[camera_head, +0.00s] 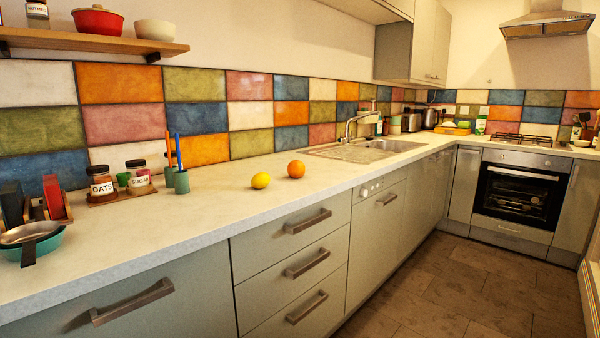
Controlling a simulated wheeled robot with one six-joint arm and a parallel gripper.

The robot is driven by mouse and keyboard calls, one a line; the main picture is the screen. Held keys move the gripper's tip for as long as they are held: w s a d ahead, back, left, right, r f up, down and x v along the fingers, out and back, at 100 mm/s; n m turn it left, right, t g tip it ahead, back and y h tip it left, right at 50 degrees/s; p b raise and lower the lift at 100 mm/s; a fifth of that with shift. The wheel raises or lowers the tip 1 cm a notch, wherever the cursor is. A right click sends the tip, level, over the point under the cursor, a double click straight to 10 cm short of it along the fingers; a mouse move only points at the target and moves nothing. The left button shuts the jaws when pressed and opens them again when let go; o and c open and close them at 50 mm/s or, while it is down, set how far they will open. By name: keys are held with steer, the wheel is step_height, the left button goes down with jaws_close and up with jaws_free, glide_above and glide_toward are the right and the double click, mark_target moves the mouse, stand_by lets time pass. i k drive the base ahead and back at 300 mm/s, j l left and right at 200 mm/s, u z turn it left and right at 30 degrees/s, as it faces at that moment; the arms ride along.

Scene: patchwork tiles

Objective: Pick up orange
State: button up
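The orange (296,169) is a round orange fruit on the pale worktop (222,204), in the middle of the picture. It stands near the tiled back wall, left of the sink. A yellow lemon (261,180) lies just left of it and a little nearer, with a small gap between them. Nothing covers the orange. My gripper does not show in this view.
Left of the fruit stand two green cups (181,181), one with pens, and jars (102,184) on a board. Pans (31,241) sit at the left edge. The sink (368,150) lies right. Worktop in front of the fruit is clear. Drawers (291,264) with protruding handles are below.

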mark_target(295, 168)
steer(key=i, duration=2.4)
